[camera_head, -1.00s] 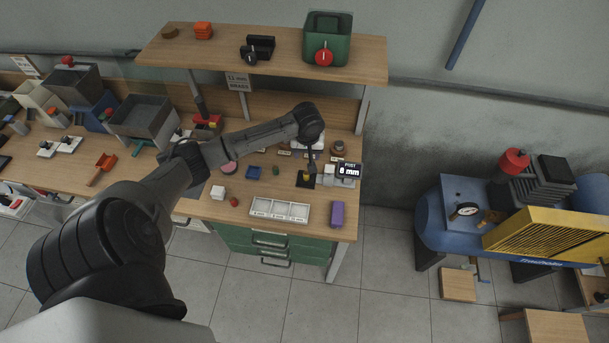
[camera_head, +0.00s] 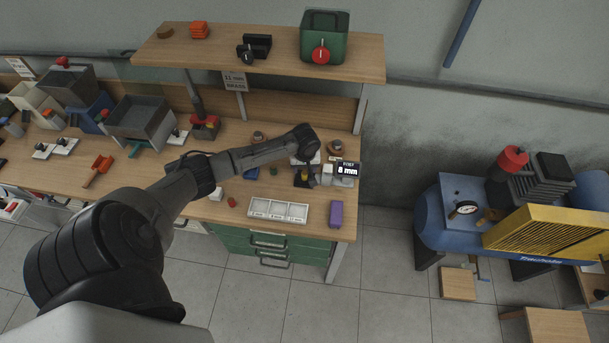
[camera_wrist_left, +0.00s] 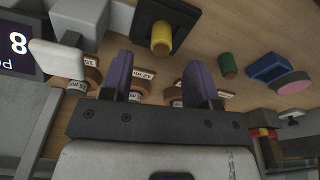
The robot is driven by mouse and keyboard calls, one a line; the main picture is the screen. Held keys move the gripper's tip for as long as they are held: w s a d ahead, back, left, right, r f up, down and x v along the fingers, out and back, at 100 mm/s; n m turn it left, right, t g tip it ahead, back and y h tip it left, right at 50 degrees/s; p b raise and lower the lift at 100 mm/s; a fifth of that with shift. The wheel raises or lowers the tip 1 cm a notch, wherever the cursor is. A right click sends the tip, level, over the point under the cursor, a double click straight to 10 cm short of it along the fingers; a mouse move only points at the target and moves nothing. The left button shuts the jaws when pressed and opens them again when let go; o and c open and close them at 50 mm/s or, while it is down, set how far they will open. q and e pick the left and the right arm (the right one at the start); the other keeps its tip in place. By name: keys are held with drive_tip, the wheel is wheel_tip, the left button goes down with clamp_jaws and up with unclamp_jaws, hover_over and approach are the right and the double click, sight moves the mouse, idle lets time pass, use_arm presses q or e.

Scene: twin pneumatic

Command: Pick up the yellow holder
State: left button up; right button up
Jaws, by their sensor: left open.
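The yellow holder (camera_wrist_left: 161,39) stands on a black square base in the wrist view, beyond my fingertips and roughly between them. In the head view the holder (camera_head: 303,176) is small and partly hidden beside my wrist. My left gripper (camera_wrist_left: 166,62) is open, its two purple-grey fingers spread with nothing between them. In the head view my left gripper (camera_head: 304,166) is over the right part of the bench, close to the holder. My right gripper is not in view.
A sign reading 8 mm (camera_head: 345,169) and white blocks stand right of the holder. A green cylinder (camera_wrist_left: 228,65) and a blue block (camera_wrist_left: 270,67) lie nearby. A white divided tray (camera_head: 279,212) and a purple block (camera_head: 336,214) are near the front edge.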

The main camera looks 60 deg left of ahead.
sight(305, 172)
use_arm(q)
drive_tip(key=shift+a+f, duration=0.15)
drive_tip(key=shift+f, duration=2)
drive_tip(key=shift+c, duration=0.2)
clamp_jaws()
drive_tip(key=shift+r, duration=0.15)
